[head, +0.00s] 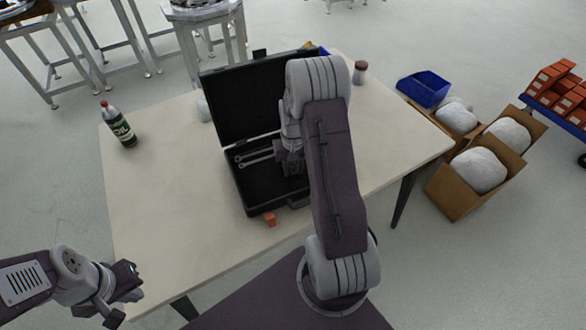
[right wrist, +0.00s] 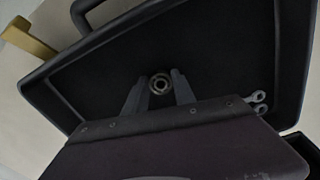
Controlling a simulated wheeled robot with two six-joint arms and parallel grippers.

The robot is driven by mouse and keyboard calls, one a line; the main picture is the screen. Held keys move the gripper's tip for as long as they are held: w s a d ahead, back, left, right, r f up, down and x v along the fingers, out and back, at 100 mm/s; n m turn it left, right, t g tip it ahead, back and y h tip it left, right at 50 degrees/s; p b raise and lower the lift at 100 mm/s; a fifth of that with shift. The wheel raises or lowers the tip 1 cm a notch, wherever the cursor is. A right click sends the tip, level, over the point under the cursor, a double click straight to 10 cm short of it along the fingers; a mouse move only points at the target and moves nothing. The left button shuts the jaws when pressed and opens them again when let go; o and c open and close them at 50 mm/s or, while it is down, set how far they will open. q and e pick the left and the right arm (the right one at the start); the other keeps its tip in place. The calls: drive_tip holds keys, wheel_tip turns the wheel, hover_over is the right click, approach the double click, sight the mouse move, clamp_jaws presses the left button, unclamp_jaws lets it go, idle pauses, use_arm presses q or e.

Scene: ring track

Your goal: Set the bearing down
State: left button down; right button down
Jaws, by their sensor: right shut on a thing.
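The bearing (right wrist: 160,84) is a small metal ring between the fingertips of my right gripper (right wrist: 158,88) in the right wrist view. The right gripper is shut on it, over the black lining of the open case (right wrist: 225,65). I cannot tell the bearing's height above the lining. In the head view my right arm hides the bearing and part of the case (head: 258,207). My left gripper (head: 125,292) is at the lower left, off the table's near left corner, apart from everything; its jaw opening is unclear.
Two wrenches (head: 255,157) lie in the case. The case lid (head: 245,97) stands up at the back. A bottle (head: 119,126) stands on the table's left, a small jar (head: 360,73) at the back right. The table's left part is mostly clear. Boxes (head: 460,190) stand right of the table.

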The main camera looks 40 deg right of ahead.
sight(293, 172)
drive_tip(key=shift+s, duration=0.1)
drive_tip(key=c, duration=1)
unclamp_jaws()
drive_tip(key=shift+f, duration=0.1)
drive_tip(key=shift+c, duration=0.2)
drive_tip(key=shift+r, duration=0.2)
wheel_tip(293, 172, up, 12)
drive_tip(key=p, duration=0.1)
drive_tip(key=s+a+f+n, duration=0.1)
drive_tip(key=s+a+n, duration=0.1)
drive_tip(key=s+a, duration=0.4)
drive_tip(key=s+a+n+t, duration=0.1)
drive_tip(key=s+a+n, duration=0.1)
drive_tip(key=s+a, duration=0.4)
drive_tip(key=a, duration=0.4)
drive_tip(key=shift+a+f+p, duration=0.25)
drive_tip(key=shift+f+p, duration=0.1)
drive_tip(key=shift+f, duration=0.05)
